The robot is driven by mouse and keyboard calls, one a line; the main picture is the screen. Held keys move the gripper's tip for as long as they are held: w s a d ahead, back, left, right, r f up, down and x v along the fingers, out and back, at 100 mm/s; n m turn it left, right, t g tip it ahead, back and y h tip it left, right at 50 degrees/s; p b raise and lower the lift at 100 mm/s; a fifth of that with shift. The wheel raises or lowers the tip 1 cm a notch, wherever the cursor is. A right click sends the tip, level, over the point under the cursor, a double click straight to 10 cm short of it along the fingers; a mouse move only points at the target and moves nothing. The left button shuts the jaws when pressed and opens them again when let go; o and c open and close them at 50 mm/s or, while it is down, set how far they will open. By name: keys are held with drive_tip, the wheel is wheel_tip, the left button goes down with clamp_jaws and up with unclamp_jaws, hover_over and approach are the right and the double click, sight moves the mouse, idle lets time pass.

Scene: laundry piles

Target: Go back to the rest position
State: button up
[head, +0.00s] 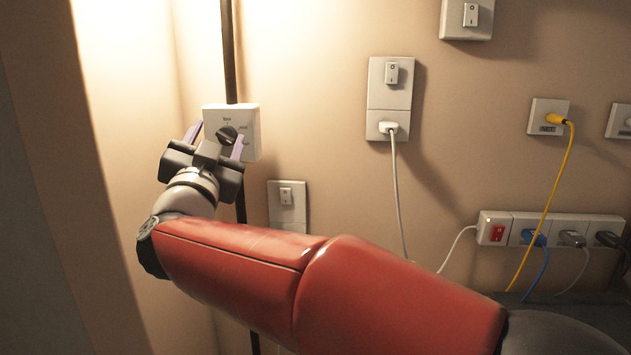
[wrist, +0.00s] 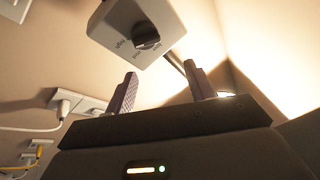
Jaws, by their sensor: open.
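My gripper (head: 217,140) is at the left of the head view, with its two purple fingers spread apart and nothing between them. It is in front of a white wall box with a black rotary knob (head: 227,135). In the wrist view the knob (wrist: 146,36) is beyond the open fingertips (wrist: 160,82), with a visible gap. The box carries small printed labels around the knob. My red arm reaches across the lower middle of the head view and hides part of the wall.
A switch and socket panel (head: 390,98) with a white plug is right of the gripper. A lower switch (head: 287,200) is close to my arm. A yellow cable (head: 557,180) and a power strip (head: 550,218) with several plugs are at right. A dark vertical pipe (head: 229,50) runs behind the box.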

drive_tip(key=s+d+f+n+g+y+p, duration=0.1)
drive_tip(key=s+d+f+n+g+y, duration=0.15)
drive_tip(key=d+f+n+g, duration=0.4)
drive_tip(key=s+d+f+n+g+y, duration=0.2)
drive_tip(key=d+f+y, duration=0.15)
drive_tip(key=d, duration=0.55)
drive_tip(key=s+d+f+m+g+h+p, duration=0.1)
drive_tip(key=s+d+f+m+g+h, duration=0.2)
drive_tip(key=s+d+f, duration=1.5)
drive_tip(key=s+g+h, duration=0.1)
drive_tip(key=g+h, duration=0.2)
drive_tip(key=g, duration=0.2)
drive_tip(key=shift+s+f, duration=0.2)
drive_tip(key=shift+m+g, duration=0.25)
